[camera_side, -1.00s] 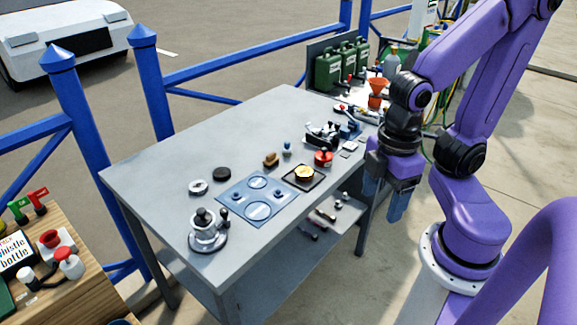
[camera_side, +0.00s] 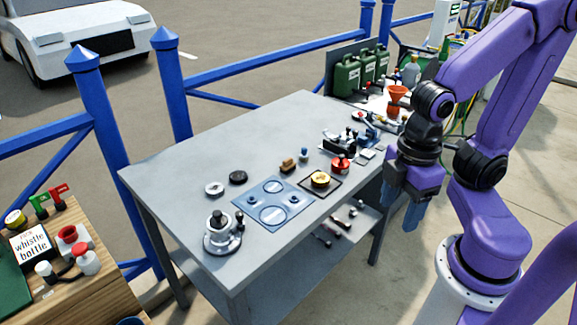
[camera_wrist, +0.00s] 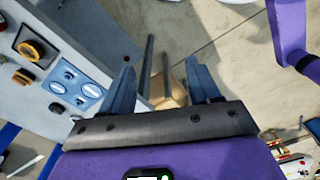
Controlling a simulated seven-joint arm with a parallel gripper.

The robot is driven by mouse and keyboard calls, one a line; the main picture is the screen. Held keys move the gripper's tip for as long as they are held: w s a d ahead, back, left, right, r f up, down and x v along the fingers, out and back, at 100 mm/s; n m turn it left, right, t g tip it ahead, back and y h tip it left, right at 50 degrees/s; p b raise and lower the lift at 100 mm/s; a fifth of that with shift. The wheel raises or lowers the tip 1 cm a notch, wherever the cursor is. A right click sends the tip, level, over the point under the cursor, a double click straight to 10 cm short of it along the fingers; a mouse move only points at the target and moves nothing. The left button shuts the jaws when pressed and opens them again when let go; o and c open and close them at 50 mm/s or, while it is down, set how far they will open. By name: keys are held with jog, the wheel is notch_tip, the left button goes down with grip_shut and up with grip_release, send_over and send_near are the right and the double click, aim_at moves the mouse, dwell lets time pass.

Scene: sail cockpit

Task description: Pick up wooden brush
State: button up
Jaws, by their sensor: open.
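A small brown block, which looks like the wooden brush (camera_side: 288,165), lies on the grey table (camera_side: 180,160), behind the blue mat. It seems to show in the wrist view as a brown lump (camera_wrist: 22,77) near the left edge. My gripper (camera_side: 400,212) hangs off the table's right side, well apart from the brush, with its fingers pointing down. In the wrist view my gripper (camera_wrist: 163,88) is open, with nothing held between its blue fingers; the floor and table legs show beyond them.
Close to the brush are a blue mat (camera_side: 258,205), a dark tray with a yellow item (camera_side: 320,180), a blue-topped piece (camera_side: 304,154) and a red item (camera_side: 341,164). A metal winch (camera_side: 221,232) stands at the front. The table's back left is clear.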

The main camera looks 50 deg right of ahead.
jog(key=w+a+r+n, duration=0.1)
jog(key=w, duration=1.2)
jog(key=w+a+r+n, duration=0.2)
jog(key=w, duration=1)
jog(key=n+h, duration=0.2)
send_over(288, 159)
jog(key=a, duration=0.2)
notch_tip(288, 159, down, 4)
jog(key=f, duration=0.8)
jog(key=d+f, duration=0.1)
jog(key=f, duration=0.3)
jog(key=shift+w, duration=0.25)
jog(key=shift+s+d+f, duration=0.1)
jog(key=shift+d+f, duration=0.1)
jog(key=shift+f, duration=0.7)
jog(key=shift+s+d+f, duration=0.1)
jog(key=shift+d+f, duration=0.05)
jog(key=shift+f, duration=0.75)
jog(key=shift+d+f, duration=0.2)
jog(key=shift+f, duration=0.7)
jog(key=c, duration=1.1)
